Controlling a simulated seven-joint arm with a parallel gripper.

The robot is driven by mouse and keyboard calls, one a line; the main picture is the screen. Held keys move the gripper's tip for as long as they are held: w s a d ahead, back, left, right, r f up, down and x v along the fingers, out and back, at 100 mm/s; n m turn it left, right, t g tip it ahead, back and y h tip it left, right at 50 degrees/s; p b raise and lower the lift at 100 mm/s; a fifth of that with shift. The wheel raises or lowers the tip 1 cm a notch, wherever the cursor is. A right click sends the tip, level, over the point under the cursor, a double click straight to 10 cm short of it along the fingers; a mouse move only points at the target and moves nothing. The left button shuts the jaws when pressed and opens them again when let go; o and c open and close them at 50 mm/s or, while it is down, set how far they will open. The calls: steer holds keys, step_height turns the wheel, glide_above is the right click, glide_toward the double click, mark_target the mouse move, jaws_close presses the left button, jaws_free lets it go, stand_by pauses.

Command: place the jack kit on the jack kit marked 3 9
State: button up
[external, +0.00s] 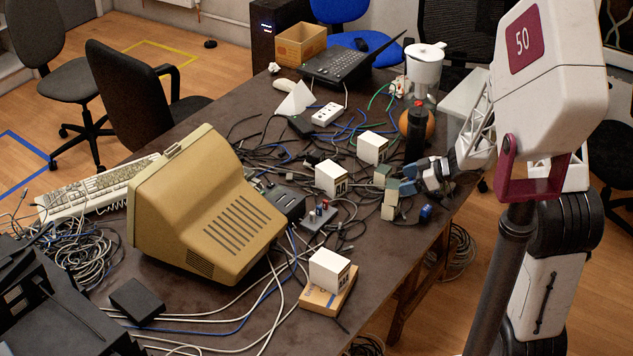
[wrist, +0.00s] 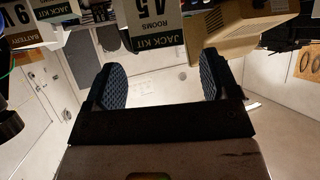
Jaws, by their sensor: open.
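My gripper (external: 402,190) is open and empty over the right part of the table, right of the middle box. In the wrist view a jack kit marked 45 (wrist: 155,28) appears upside down beyond my open fingers (wrist: 162,82). Another jack kit (wrist: 55,10) is cut off at upper left; its number is hidden.
A beige monitor (external: 205,205) and a keyboard (external: 95,187) fill the left. Tangled cables cover the middle. Bare table shows at front centre.

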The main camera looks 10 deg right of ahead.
steer(key=v, duration=0.8)
steer(key=shift+s+d, duration=0.15)
steer(key=shift+d, duration=0.15)
steer(key=shift+r, duration=0.15)
steer(key=w+d+r+m+t+h, duration=0.1)
steer(key=d+r+m+t+h, duration=0.35)
steer(key=r+h, duration=0.4)
steer(key=s+d+r+m+h, duration=0.4)
steer(key=s+r+m, duration=0.1)
steer(key=s+r, duration=0.25)
steer(key=s+a+r+m+g, duration=0.1)
steer(key=s+a+g, duration=0.1)
steer(key=s, duration=0.6)
steer(key=s+a+r+m+g+y, duration=0.1)
steer(key=s+g, duration=0.1)
steer(key=s, duration=0.7)
steer(key=s+a+r+m+g, duration=0.1)
steer(key=s+a+m+g, duration=0.1)
steer(key=s, duration=0.6)
steer(key=shift+s+a+r+g, duration=0.35)
steer(key=shift+s, duration=0.05)
